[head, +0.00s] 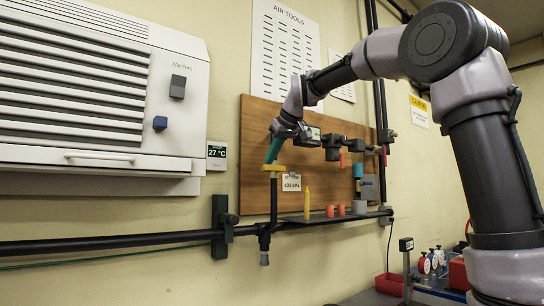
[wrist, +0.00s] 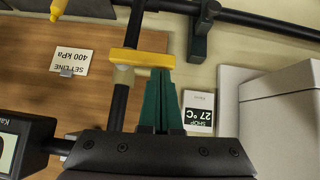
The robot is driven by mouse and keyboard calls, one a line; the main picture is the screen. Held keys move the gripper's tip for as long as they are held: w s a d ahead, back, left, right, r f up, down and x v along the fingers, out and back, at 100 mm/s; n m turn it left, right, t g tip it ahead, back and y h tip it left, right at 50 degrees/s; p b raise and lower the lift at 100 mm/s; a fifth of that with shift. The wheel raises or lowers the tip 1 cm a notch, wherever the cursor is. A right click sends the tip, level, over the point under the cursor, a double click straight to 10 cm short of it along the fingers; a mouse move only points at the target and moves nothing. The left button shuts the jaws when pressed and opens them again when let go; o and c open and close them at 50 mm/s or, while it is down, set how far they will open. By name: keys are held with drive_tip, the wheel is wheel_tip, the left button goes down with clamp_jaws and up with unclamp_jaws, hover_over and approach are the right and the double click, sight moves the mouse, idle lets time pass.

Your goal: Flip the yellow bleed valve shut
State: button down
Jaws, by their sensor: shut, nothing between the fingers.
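The yellow bleed valve lever (head: 275,168) lies crosswise over a dark vertical pipe (head: 273,200) on the left part of the wooden board. In the wrist view the lever (wrist: 135,57) also sits square across the pipe, above a tan collar (wrist: 123,77). My gripper (head: 269,161) is shut and empty, with its teal fingers pointing down at the lever. In the wrist view my gripper's fingertips (wrist: 161,72) are at the right end of the lever, beside the pipe. I cannot tell whether they touch it.
A set-line card (head: 291,182) hangs right of the pipe. A narrow shelf (head: 335,218) holds a yellow pointed item (head: 307,199) and orange pieces (head: 341,210). Left are a thermometer display (head: 217,152) and a wall heater (head: 95,100). A black rail (head: 110,242) runs below.

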sight(268, 168)
drive_tip(key=shift+a+f+h, duration=0.1)
drive_tip(key=shift+f+h, duration=0.1)
drive_tip(key=shift+h, duration=0.1)
drive_tip(key=shift+s+a+f+n+t+h, duration=0.15)
drive_tip(key=shift+a+f+n+t+h, duration=0.05)
drive_tip(key=shift+f+n+t+h, duration=0.4)
drive_tip(key=shift+s+a+f+n+t+h, duration=0.15)
drive_tip(key=shift+f+n+t+h, duration=0.35)
drive_tip(key=shift+f+h, duration=0.15)
drive_tip(key=shift+w+d+f+n+t+h, duration=0.25)
drive_tip(key=shift+d+f+n+t+h, duration=0.15)
drive_tip(key=shift+f+n+t+h, duration=0.4)
drive_tip(key=shift+w+d+f+n+t+h, duration=0.35)
drive_tip(key=shift+f+n+t+h, duration=0.35)
drive_tip(key=shift+f, duration=0.65)
drive_tip(key=shift+w+d+f+n+t+h, duration=0.2)
drive_tip(key=shift+d+f+n+t+h, duration=0.3)
drive_tip(key=shift+f+t, duration=0.55)
drive_tip(key=shift+w+d+f, duration=0.1)
